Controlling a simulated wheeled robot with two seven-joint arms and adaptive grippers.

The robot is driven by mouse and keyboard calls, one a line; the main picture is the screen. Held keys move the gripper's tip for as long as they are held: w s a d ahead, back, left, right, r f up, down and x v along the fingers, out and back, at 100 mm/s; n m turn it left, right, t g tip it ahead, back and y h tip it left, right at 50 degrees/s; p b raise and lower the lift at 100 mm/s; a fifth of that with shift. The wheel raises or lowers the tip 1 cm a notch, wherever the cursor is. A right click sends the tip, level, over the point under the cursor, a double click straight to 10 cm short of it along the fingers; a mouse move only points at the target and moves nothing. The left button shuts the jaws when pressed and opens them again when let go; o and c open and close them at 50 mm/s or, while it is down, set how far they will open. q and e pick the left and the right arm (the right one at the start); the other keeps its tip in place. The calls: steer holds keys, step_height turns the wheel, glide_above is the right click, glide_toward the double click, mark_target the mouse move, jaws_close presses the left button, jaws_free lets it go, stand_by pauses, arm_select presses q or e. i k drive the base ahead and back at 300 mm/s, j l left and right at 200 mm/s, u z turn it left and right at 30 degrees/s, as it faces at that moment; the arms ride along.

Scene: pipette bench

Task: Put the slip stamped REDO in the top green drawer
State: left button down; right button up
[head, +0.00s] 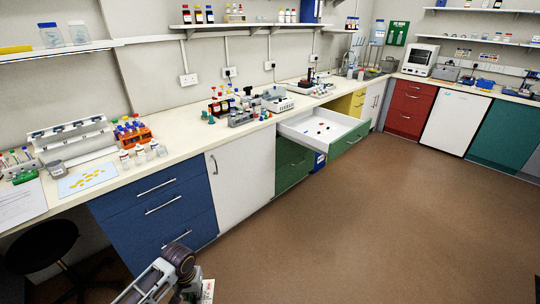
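The top green drawer (350,141) is pulled open below the bench in the middle, showing a white inside with several small dark and red items. One of my arms shows at the bottom edge, left of centre; no fingertips show. A small white piece with dark marks (208,291) shows beside that arm, cut off by the frame edge. It may be a paper slip, but I cannot read any stamp or tell whether it is held. No slip stamped REDO can be made out elsewhere.
Blue drawers (160,208) and a white cupboard (242,170) are shut left of the green unit. A black stool (42,245) stands at lower left. The bench (190,117) carries racks, bottles and instruments. The brown floor (370,230) is clear in front and to the right.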

mark_target(336, 137)
steer(key=i+j+z, duration=0.15)
steer(key=i+z, duration=0.3)
steer(key=i+j+z, duration=0.4)
steer(key=i, duration=0.15)
steer(key=i+j+z, duration=0.85)
steer(key=j, duration=0.15)
steer(key=i+j+z, duration=0.15)
steer(key=j+z, duration=0.3)
steer(key=j, duration=0.25)
